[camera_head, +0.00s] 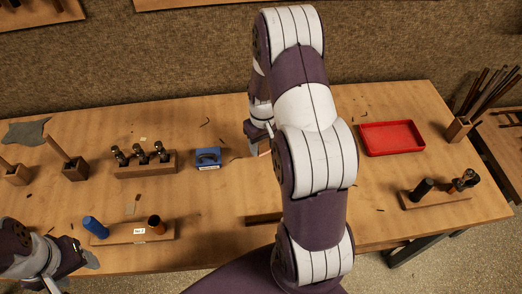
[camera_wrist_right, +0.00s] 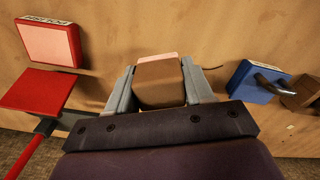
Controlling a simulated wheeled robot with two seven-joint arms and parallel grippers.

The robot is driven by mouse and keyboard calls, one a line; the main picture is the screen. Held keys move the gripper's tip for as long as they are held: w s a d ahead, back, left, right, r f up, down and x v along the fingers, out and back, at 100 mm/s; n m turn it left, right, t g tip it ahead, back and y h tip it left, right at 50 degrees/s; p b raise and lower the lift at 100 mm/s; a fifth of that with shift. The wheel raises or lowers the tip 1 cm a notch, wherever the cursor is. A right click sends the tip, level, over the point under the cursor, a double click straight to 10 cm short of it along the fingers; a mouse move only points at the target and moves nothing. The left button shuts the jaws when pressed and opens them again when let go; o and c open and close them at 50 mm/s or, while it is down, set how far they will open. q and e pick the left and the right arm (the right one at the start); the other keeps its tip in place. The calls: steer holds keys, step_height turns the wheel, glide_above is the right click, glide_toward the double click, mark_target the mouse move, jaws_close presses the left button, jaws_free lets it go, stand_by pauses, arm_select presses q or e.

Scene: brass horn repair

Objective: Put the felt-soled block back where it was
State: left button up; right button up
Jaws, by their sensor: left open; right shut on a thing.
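My right gripper (camera_wrist_right: 160,88) is shut on a brown block (camera_wrist_right: 162,82) with a pale pink layer along its far edge, which looks like the felt-soled block. In the head view my right gripper (camera_head: 260,146) is over the middle of the bench, partly hidden by my arm; only a pinkish bit of the block shows there. I cannot tell whether the block touches the bench. My left gripper (camera_head: 82,262) is open and empty at the bench's front left.
A blue block with a dark handle (camera_head: 207,158) stands left of my right gripper. A wooden tool rack (camera_head: 146,170) is further left. A red tray (camera_head: 392,138) lies to the right. In the wrist view a red block with a pink face (camera_wrist_right: 48,42) is at left.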

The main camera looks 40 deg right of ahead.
mark_target(262, 158)
step_height(262, 158, down, 4)
steer(key=shift+a+r, duration=0.1)
steer(key=shift+w+f, duration=0.15)
steer(key=shift+f, duration=0.1)
steer(key=o, duration=1)
steer(key=shift+f, duration=0.1)
